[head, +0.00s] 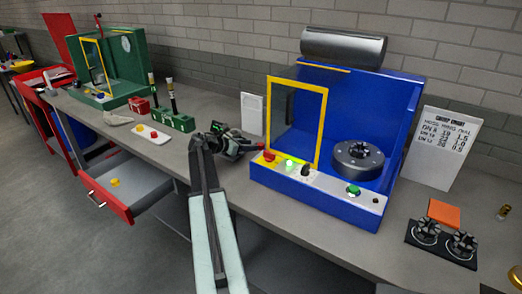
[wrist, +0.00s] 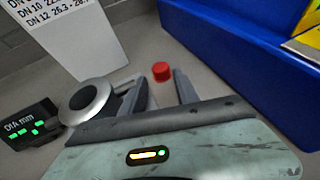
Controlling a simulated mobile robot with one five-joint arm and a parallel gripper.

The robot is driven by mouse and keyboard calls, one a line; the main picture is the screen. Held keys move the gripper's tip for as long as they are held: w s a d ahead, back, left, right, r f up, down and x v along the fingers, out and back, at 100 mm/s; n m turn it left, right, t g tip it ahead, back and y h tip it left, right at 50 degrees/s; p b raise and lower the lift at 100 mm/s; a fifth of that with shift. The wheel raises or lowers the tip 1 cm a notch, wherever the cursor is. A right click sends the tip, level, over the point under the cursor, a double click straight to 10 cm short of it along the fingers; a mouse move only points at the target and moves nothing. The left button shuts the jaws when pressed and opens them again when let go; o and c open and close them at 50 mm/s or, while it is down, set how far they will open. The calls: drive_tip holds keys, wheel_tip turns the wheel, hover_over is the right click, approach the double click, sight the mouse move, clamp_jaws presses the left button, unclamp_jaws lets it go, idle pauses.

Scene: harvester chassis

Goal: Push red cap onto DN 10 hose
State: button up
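The red cap (wrist: 161,71) lies on the grey bench in the wrist view, between and slightly beyond my fingertips. My gripper (wrist: 157,83) is open, one finger on each side of the cap with space around it. In the head view my gripper (head: 243,145) is low over the bench, left of the blue machine. A small red spot there may be the cap. I cannot tell which is DN 10.
A blue machine (head: 318,196) with a yellow-framed window stands close right. A digital gauge (wrist: 30,126) and a white DN card (wrist: 85,45) are close by. A green machine (head: 125,62) and an open drawer (head: 130,186) are on the left.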

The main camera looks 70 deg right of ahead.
sight(260, 144)
drive_tip(key=x, duration=0.1)
drive_tip(key=b+x, duration=0.1)
drive_tip(key=x, duration=0.3)
drive_tip(key=shift+s+d+r, duration=0.1)
drive_tip(key=shift+d+r, duration=0.1)
drive_tip(key=shift+r, duration=0.15)
clamp_jaws()
